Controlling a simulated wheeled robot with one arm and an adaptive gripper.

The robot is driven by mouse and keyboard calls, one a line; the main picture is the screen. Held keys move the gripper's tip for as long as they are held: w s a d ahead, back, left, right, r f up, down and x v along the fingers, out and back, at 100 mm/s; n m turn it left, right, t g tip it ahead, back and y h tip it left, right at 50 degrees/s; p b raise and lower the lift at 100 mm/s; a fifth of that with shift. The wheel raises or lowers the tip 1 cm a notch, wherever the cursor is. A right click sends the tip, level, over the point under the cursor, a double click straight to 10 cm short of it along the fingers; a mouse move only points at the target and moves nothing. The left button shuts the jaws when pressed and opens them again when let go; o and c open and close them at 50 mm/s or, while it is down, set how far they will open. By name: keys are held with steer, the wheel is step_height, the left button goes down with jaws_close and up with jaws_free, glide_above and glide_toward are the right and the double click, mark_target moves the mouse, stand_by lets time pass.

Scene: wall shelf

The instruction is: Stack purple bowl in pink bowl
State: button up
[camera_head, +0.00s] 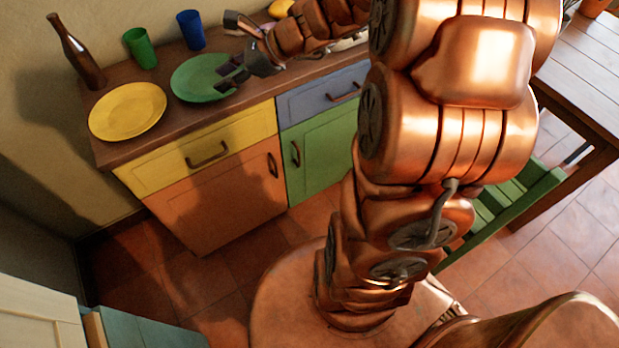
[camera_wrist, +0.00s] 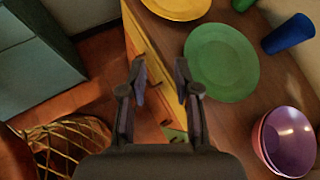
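In the wrist view a purple bowl (camera_wrist: 291,137) sits inside a pink bowl (camera_wrist: 258,150) on the wooden counter at the right edge. Their rims lie close together, and most of the pink bowl is hidden by the purple one. In the head view my arm blocks that part of the counter, and I cannot make the bowls out clearly. My gripper (camera_head: 230,75) is over the counter's front edge by the green plate. In the wrist view my gripper (camera_wrist: 160,78) is open, with nothing between its fingers, and apart from the bowls.
A green plate (camera_head: 196,80) and a yellow plate (camera_head: 127,112) lie on the counter (camera_head: 108,158). A green cup (camera_head: 140,48), a blue cup (camera_head: 191,30) and a brown bottle (camera_head: 78,52) stand at the back. Colored cabinet fronts lie below. A wooden table (camera_head: 590,62) is at right.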

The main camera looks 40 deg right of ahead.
steer(key=s+a+f+n+g+h, duration=0.1)
steer(key=s+a+n+g, duration=0.2)
steer(key=s+a+n, duration=0.45)
steer(key=s+a+f+n+g+h, duration=0.1)
steer(key=s+a+n+g, duration=0.3)
steer(key=s, duration=0.6)
steer(key=s+d+f+n+g+h, duration=0.1)
steer(key=s+d+n+g+h, duration=0.1)
steer(key=s+d+n+h, duration=0.4)
steer(key=s+d+n, duration=0.3)
steer(key=s+n, duration=0.3)
steer(key=s, duration=0.1)
steer(key=shift+s+f, duration=0.15)
steer(key=shift+f, duration=0.2)
steer(key=shift+d, duration=0.1)
steer(key=shift+r+p, duration=0.55)
steer(key=shift+r, duration=0.05)
